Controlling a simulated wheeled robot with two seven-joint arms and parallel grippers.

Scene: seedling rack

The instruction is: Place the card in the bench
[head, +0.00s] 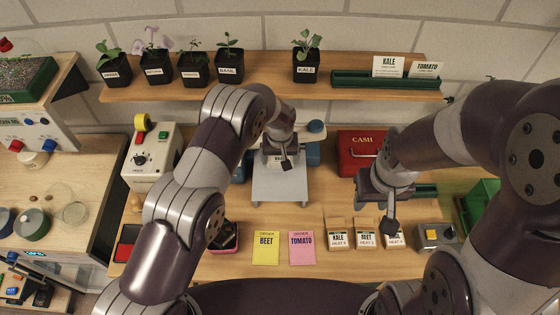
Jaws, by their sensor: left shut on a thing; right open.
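My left gripper (285,164) is shut on a small white card (277,160), held over the back part of a pale grey plate. The card's print is mostly hidden by the gripper. The wooden bench (322,208) spreads below, with the plate (281,190) at its middle. My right gripper (389,222) is open and empty, above the right part of the bench near the seed packets. Two more white cards, the KALE card (388,66) and the TOMATO card (425,70), stand in a green holder (370,79) on the shelf.
A yellow BEET order sheet (266,248) and a pink TOMATO one (301,247) lie at the front. Several seed packets (338,236) stand to their right. A red cash box (358,152) is behind. Potted seedlings (229,66) line the shelf (268,86). Bare bench shows right of the plate.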

